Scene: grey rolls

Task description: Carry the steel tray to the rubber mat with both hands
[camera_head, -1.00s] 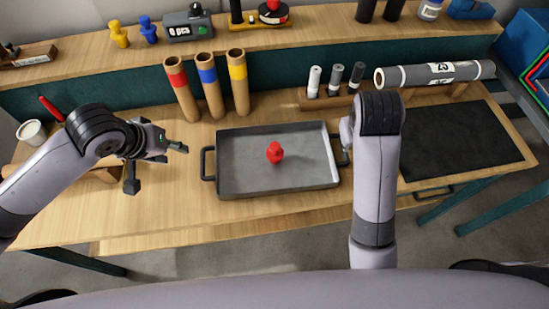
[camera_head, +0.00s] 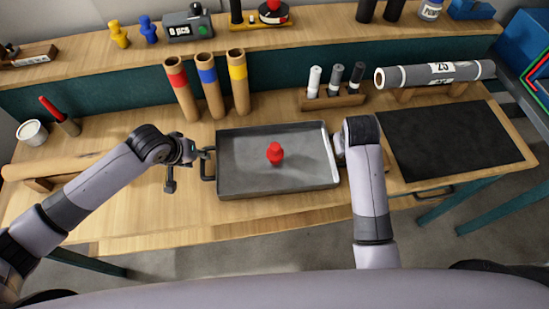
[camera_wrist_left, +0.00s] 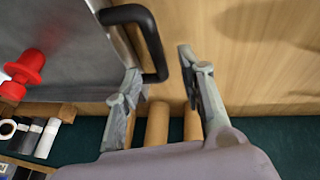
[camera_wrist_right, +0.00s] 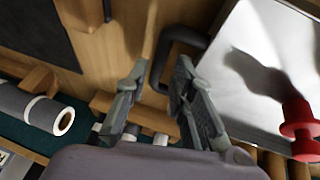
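The grey steel tray (camera_head: 232,180) lies on the wooden bench with a red knobbed piece (camera_head: 275,153) standing in it. My left gripper (camera_head: 187,167) is open at the tray's left dark handle (camera_head: 206,165). In the left wrist view the handle (camera_wrist_left: 158,50) reaches into the gap between the open fingers (camera_wrist_left: 160,88). My right gripper is at the tray's right end, mostly hidden by its own wrist in the head view. In the right wrist view its fingers (camera_wrist_right: 157,85) are open, with the right handle (camera_wrist_right: 163,62) between their tips. The black rubber mat (camera_head: 450,138) lies flat to the right.
Three banded cardboard tubes (camera_head: 210,88) stand behind the tray. A marker holder (camera_head: 332,98) and a grey roll on a wooden stand (camera_head: 435,74) are behind, on the right. The mat is bare. A cup (camera_head: 32,132) stands at far left.

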